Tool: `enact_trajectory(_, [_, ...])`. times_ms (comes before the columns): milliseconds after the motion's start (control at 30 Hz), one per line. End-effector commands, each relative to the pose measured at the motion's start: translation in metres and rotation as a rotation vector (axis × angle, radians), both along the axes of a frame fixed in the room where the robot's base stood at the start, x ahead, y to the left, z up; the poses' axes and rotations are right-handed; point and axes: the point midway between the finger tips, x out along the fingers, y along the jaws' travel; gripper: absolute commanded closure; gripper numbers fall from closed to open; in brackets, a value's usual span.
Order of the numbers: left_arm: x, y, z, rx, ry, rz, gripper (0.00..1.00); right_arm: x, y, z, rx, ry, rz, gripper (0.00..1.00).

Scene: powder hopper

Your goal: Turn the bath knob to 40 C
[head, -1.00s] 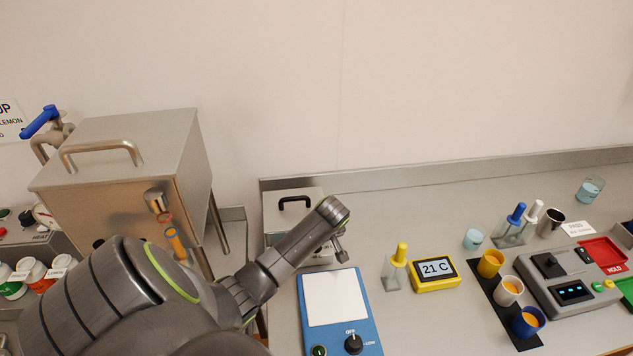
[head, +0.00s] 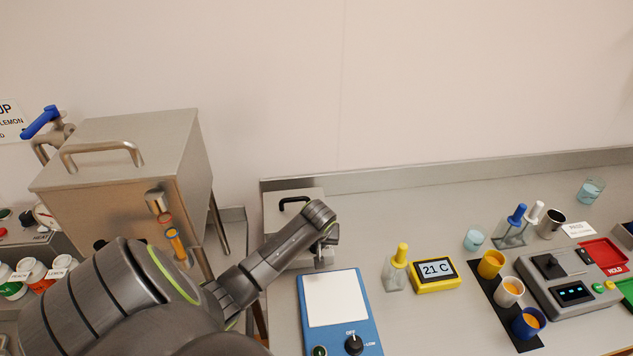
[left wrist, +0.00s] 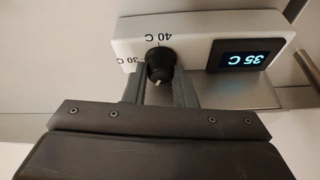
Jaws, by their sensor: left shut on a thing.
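The bath (head: 280,215) is a metal box with a black lid handle, behind the blue hot plate in the head view. In the left wrist view its white panel (left wrist: 190,25) appears upside down. The black bath knob (left wrist: 160,65) sits below the "40 C" label, with the "30 C" label to its left. The bath display (left wrist: 238,57) reads 35 C. My left gripper (left wrist: 160,85) is shut on the knob, one finger on each side. In the head view this gripper (head: 326,258) is at the bath's front, and the knob is hidden. My right gripper is not in view.
A blue hot plate (head: 370,308) with a white top stands right in front of the bath. A yellow thermometer box (head: 435,284) reads 21 C, beside a yellow-capped bottle (head: 398,270). A large metal hopper (head: 125,185) stands at the left.

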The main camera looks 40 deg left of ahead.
Motion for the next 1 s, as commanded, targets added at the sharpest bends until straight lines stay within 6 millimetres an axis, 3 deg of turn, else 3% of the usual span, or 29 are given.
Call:
enact_trajectory(400, [-0.0001, 0.0015, 0.0009, 0.003, -0.002, -0.219, 0.99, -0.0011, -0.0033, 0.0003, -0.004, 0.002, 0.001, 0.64])
enact_trajectory(1000, [0.0003, 0.0017, 0.0015, 0.003, -0.003, -0.259, 0.99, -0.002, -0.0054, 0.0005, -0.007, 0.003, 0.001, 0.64])
